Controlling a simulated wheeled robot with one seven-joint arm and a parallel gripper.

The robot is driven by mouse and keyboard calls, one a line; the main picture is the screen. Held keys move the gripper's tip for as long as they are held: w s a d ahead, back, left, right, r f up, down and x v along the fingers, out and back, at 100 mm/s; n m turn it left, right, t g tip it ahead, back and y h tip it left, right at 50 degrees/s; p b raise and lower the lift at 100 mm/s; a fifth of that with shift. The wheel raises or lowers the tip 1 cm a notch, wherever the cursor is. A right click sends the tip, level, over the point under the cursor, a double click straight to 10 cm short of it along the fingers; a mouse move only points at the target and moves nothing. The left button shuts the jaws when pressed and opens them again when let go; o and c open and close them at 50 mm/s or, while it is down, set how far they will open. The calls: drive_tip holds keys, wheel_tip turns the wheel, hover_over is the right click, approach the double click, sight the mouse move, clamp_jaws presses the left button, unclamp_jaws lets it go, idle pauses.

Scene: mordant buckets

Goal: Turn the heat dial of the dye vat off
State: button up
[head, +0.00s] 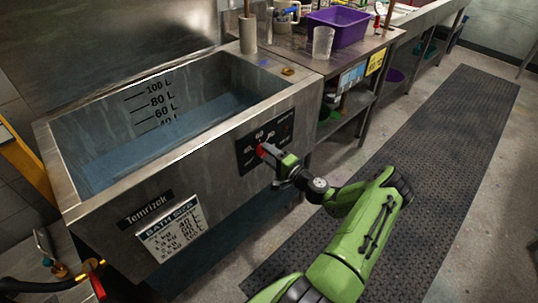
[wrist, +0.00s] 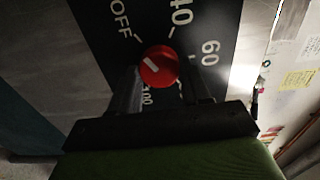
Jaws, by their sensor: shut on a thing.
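The dye vat (head: 84,203) is a steel tank with bluish liquid, at the left in the head view. Its black dial panel (head: 249,157) is on the front wall at the right end. The red heat dial (head: 262,149) also shows in the wrist view (wrist: 160,72), with a short white mark slanting up and left, roughly toward the OFF side. OFF, 40 and 60 are readable around it; lower print is partly hidden by my fingers. My gripper (head: 270,153) is shut on the dial, with one dark finger on each side in the wrist view (wrist: 160,84).
A bench (head: 288,42) right of the vat holds a purple tub (head: 337,27), a clear beaker (head: 322,43) and a jug. A hose with a brass fitting is at the lower left. A dark floor mat (head: 440,140) lies clear at the right.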

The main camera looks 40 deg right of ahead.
drive_tip(key=o, duration=1.1)
drive_tip(key=s+p, duration=0.1)
drive_tip(key=s, duration=0.9)
drive_tip(key=s+p, duration=0.1)
drive_tip(key=s, duration=0.4)
drive_tip(key=shift+s+d+p, duration=0.25)
drive_tip(key=shift+s+p, duration=0.1)
